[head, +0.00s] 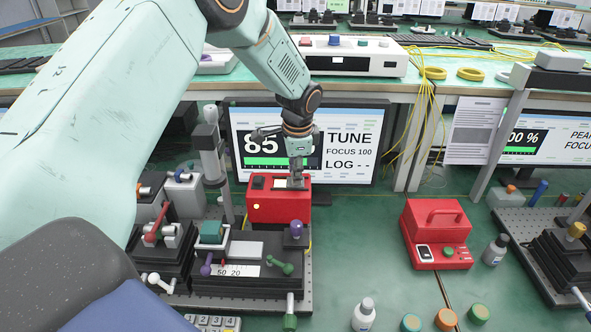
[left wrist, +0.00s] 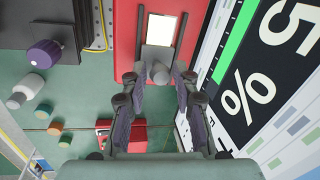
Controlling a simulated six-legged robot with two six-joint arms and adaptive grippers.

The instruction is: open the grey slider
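The red box (head: 280,206) stands on the green table in front of a monitor. The grey slider (head: 292,184) is on its top, partly hidden by my left gripper in the head view. In the left wrist view the grey slider (left wrist: 158,56) lies between two dark rails, beside a bright white patch, and carries a round grey knob (left wrist: 160,74). My left gripper (head: 296,174) points down over the box. In the left wrist view its fingers (left wrist: 159,82) are apart, one on each side of the knob, with gaps visible. My right gripper is not in view.
A monitor (head: 348,138) stands close behind the red box. A black stage with coloured knobs (head: 240,284) is in front, with a grey post (head: 213,150) at left. Another red box with a handle (head: 436,232) is at right. The table between is mostly clear.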

